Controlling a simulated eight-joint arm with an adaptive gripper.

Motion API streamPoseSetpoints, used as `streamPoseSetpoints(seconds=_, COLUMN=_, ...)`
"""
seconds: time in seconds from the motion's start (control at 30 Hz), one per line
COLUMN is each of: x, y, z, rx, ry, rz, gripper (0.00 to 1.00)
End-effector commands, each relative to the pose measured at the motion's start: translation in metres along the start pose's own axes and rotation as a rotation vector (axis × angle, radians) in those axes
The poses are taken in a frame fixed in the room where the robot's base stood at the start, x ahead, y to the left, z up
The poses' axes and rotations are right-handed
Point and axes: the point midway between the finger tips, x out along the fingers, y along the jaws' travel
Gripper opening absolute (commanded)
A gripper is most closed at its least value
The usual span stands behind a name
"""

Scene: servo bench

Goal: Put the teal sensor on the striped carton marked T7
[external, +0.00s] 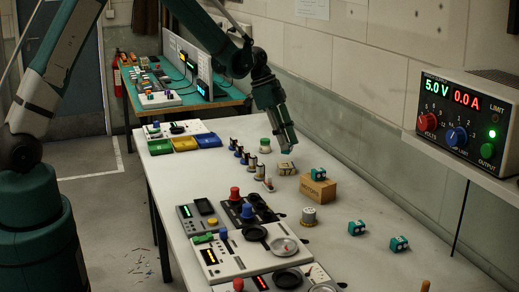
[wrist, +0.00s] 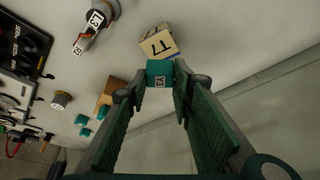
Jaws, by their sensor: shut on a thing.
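My gripper (external: 289,148) is shut on a teal sensor (wrist: 158,68), which sits between the fingertips in the wrist view and carries a white label. The sensor cannot be made out in the external view. The carton marked T7 (wrist: 157,43), pale tan with dark lettering and a bluish lower edge, lies just beyond the sensor in the wrist view. The sensor overlaps its near edge in the picture; I cannot tell the height gap. In the external view the carton (external: 286,169) stands on the bench just below my fingertips, its top looking clear.
A brown box (external: 318,189) with another teal sensor (external: 318,174) on it stands near the carton. Two more teal sensors (external: 356,228) (external: 399,243) lie on the bench at the right. Small cylinders (external: 265,146) stand left of the carton. Open bench lies on the wall side.

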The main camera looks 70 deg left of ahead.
Motion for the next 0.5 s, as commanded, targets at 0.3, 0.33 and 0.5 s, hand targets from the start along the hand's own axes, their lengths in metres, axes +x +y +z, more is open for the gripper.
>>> streamPoseSetpoints(seconds=0.3, x=0.0061, y=0.0003, z=0.0026, rx=0.0, ry=0.0, rz=0.0, gripper=0.14)
streamPoseSetpoints(seconds=0.33, x=0.0061, y=0.0003, z=0.0026, rx=0.0, ry=0.0, rz=0.0, gripper=0.14)
streamPoseSetpoints(seconds=0.5, x=0.0095, y=0.0003, z=0.004, rx=0.0, ry=0.0, rz=0.0, gripper=0.14)
